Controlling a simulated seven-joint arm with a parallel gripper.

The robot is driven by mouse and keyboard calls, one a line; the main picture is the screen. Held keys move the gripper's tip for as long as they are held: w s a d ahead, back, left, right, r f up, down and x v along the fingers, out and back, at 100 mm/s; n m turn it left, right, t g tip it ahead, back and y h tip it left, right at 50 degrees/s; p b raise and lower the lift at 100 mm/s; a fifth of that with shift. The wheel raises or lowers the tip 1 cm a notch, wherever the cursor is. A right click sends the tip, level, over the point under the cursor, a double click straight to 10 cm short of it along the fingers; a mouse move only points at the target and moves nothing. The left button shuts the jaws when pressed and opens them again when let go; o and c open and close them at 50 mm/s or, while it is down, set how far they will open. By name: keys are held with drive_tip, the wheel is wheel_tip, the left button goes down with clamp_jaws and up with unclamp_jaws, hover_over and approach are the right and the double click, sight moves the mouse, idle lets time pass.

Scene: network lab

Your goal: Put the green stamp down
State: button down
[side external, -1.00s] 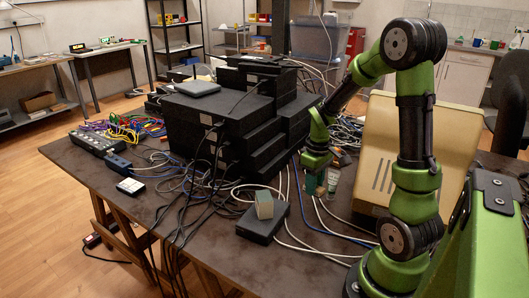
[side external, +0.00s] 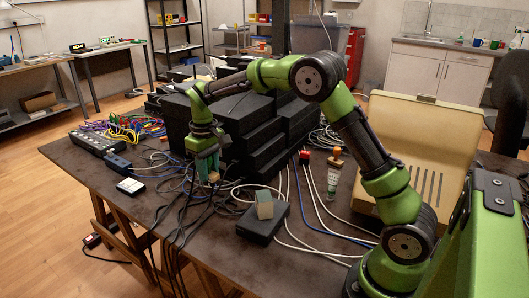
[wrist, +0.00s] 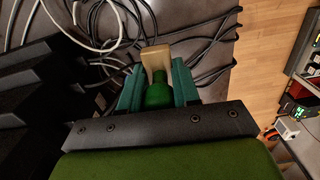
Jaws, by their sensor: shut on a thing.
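My gripper (side external: 208,168) is shut on the green stamp (wrist: 157,92), left of the middle of the table in the side view. In the wrist view the stamp's rounded green handle sits between my teal fingers (wrist: 157,88). Its tan block (wrist: 155,58) sticks out beyond the fingertips, over cables. In the side view the fingers mostly hide the stamp; a bit of tan (side external: 213,177) shows at their lower end. I cannot tell whether the stamp touches anything below it.
Black boxes (side external: 254,151) are stacked behind my gripper. Loose cables (side external: 178,213) cover the table's left front. A small black box (side external: 262,226) carries a green-and-tan block (side external: 264,206). A red-topped stamp (side external: 304,157), an orange-topped stamp (side external: 335,158) and a tube (side external: 333,181) stand farther right.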

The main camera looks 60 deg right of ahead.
hover_over(198, 202)
drive_tip(key=s, duration=0.2)
wheel_tip(198, 202, down, 2)
drive_tip(key=w, duration=0.2)
wheel_tip(198, 202, down, 10)
drive_tip(key=shift+f, duration=0.1)
drive_tip(key=shift+f, duration=0.15)
drive_tip(key=c, duration=0.8)
unclamp_jaws()
